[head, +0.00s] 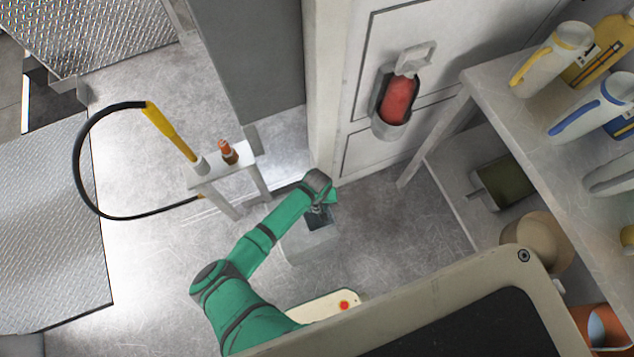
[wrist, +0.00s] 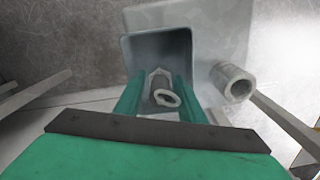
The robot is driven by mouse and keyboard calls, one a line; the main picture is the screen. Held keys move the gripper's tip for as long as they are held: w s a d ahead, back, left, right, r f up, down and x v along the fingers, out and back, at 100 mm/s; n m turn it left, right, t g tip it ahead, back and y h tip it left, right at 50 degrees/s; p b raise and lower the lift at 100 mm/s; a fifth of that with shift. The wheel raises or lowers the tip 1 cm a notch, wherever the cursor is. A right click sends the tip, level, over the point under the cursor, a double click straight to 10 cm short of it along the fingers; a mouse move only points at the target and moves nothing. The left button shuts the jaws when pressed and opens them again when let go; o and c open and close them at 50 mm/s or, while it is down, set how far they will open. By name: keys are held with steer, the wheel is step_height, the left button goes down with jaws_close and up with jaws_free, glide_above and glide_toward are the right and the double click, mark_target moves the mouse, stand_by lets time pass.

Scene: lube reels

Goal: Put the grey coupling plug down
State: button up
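My gripper (wrist: 160,82) points down, with one green finger on each side of the grey coupling plug (wrist: 166,98). The plug has a pale ring-shaped end towards the wrist camera and sits narrowly between the fingers, which look closed on its sides. Its far end is hard to make out. Behind it in the wrist view is the open grey square mouth of a box (wrist: 136,50). In the head view my gripper (head: 319,211) is at the dark opening of this pale box (head: 308,246). Whether the plug touches the box floor cannot be told.
A small white stand (head: 222,168) left of the box holds a yellow-handled hose (head: 170,132) and an orange-brown fitting (head: 228,152). A pale hollow cylinder (wrist: 234,80) is right of my gripper. A shelf (head: 470,90) with jugs stands right; a red canister (head: 397,100) hangs behind.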

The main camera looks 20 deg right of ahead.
steer(key=shift+a, duration=0.15)
steer(key=shift+r, duration=0.2)
step_height(320, 180, up, 12)
steer(key=shift+f, duration=0.1)
stand_by(0.4)
